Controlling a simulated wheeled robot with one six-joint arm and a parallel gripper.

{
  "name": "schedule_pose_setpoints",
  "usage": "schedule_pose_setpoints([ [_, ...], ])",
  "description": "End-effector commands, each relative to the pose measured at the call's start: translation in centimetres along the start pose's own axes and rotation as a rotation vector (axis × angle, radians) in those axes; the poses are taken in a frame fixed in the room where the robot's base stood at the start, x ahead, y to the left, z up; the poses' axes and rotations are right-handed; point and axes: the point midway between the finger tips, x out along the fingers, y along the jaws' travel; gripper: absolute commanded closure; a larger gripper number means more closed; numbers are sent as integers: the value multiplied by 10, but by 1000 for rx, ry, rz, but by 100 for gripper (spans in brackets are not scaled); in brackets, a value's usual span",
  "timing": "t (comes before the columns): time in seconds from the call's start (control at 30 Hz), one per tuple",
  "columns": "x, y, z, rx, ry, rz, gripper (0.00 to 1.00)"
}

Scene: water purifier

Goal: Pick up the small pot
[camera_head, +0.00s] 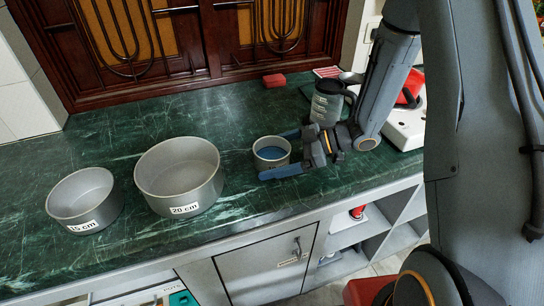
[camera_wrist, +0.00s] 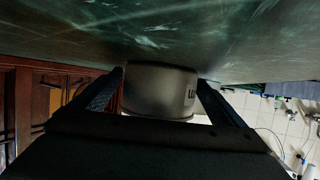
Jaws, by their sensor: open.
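The small pot (camera_head: 271,163) is a light grey cylinder with a bluish inside, standing upright on the green counter in the head view. My gripper (camera_head: 274,155) reaches it from the right, low over the counter, with one finger on its far side and one on its near side. In the wrist view, which looks upside down, the small pot (camera_wrist: 158,90) sits between the two fingers of my gripper (camera_wrist: 160,78). The gripper is open around it.
A pot marked 20 cm (camera_head: 180,178) stands left of the small pot, and one marked 15 cm (camera_head: 84,202) farther left. A grey jug (camera_head: 327,103) stands behind my wrist. A red block (camera_head: 274,80) lies at the back. The green counter (camera_head: 120,150) has bare room behind the pots.

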Motion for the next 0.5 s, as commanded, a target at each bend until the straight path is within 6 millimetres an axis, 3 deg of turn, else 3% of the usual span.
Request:
schedule_pose_setpoints([
  [0.2, 0, 0, 0, 0, 0, 1, 9],
  [0.5, 0, 0, 0, 0, 0, 1, 59],
])
